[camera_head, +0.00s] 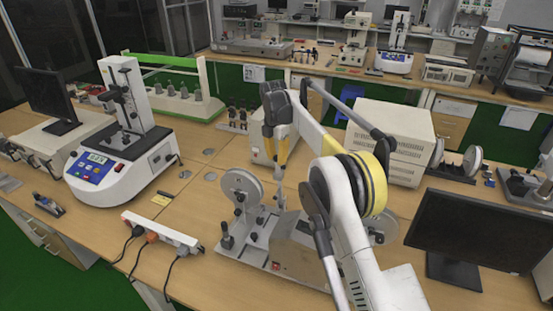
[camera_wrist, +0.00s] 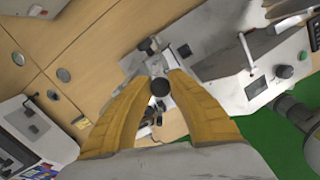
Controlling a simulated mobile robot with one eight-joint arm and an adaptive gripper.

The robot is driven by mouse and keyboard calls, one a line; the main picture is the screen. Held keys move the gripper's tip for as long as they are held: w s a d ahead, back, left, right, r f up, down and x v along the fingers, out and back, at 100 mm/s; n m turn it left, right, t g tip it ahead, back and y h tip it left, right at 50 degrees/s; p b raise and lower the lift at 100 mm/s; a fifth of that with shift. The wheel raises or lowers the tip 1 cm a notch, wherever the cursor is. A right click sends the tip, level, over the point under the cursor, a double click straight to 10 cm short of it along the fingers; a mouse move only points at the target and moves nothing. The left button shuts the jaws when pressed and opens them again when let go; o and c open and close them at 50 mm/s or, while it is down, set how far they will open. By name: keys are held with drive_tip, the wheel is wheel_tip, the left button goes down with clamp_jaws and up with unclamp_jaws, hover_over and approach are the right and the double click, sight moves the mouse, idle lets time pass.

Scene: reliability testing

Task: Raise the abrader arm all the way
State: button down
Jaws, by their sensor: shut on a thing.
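The abrader, a light grey bench machine with a base plate (camera_head: 240,250) and a round grey disc (camera_head: 241,187), stands on the table in front of me. My own arm hides much of its right part. My gripper (camera_head: 281,170) points down over the back of the machine. In the wrist view its two yellow fingers (camera_wrist: 159,86) close around a round dark knob (camera_wrist: 159,88), which I take to be on the abrader arm. The grey machine body (camera_wrist: 232,75) spreads to the right of the fingers. I cannot tell how high the arm stands.
A white tester with a blue panel (camera_head: 97,170) stands at the left, and a power strip (camera_head: 162,232) lies before it. A large beige box (camera_head: 392,135) stands behind my arm. A black monitor (camera_head: 478,235) stands at the right.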

drive_tip(key=c, duration=1.2)
unclamp_jaws()
drive_tip(key=shift+w+d+r, duration=0.15)
drive_tip(key=shift+w+d, duration=0.1)
drive_tip(key=shift+w, duration=0.1)
drive_tip(key=shift+a+r, duration=0.1)
drive_tip(key=r, duration=0.7)
drive_tip(key=shift+s, duration=0.35)
